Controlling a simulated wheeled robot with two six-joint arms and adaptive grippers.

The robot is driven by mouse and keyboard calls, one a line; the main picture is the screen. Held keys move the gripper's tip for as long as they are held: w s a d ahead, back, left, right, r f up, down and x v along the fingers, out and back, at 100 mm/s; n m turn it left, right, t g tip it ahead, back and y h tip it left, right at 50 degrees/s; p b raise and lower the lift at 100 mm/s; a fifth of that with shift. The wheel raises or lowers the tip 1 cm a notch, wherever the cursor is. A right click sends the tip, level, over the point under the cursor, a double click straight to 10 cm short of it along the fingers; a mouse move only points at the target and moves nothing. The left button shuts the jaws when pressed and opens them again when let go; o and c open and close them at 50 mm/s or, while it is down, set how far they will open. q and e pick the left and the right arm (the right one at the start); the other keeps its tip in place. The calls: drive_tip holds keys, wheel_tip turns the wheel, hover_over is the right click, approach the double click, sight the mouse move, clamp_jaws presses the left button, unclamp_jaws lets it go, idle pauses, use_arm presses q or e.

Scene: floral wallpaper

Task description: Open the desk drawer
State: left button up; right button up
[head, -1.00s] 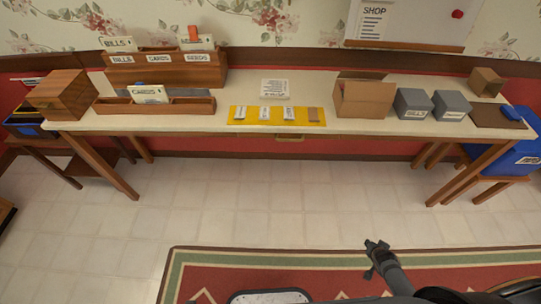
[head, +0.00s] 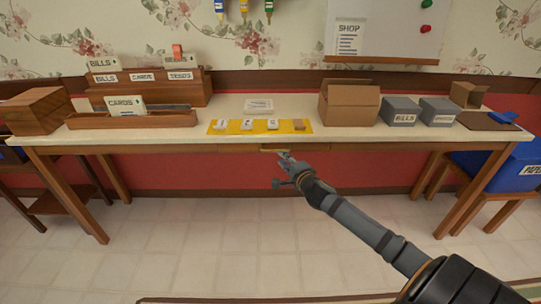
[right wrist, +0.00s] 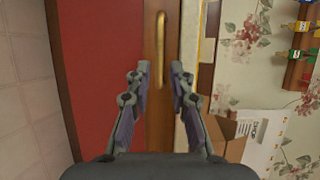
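The desk (head: 150,135) stands against the wall, with a wooden drawer front (head: 345,147) under its top that looks flush and closed. A brass bar handle (head: 270,151) sits on the drawer front. My left gripper is not in view.
On the desk are wooden card boxes (head: 140,120), a yellow mat (head: 214,127), an open cardboard box (head: 350,101) and grey boxes (head: 400,110). A blue bin (head: 515,172) stands at the right. The floor before the desk is clear.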

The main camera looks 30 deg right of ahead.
sight(274, 151)
use_arm(q)
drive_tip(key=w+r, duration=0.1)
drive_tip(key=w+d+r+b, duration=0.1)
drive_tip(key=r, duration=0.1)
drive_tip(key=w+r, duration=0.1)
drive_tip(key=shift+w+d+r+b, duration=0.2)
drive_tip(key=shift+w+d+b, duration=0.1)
drive_tip(key=shift+b, duration=0.1)
use_arm(e)
drive_tip(key=x, duration=0.8)
drive_tip(key=shift+w+f, duration=0.2)
drive_tip(key=shift+w, duration=0.1)
clamp_jaws()
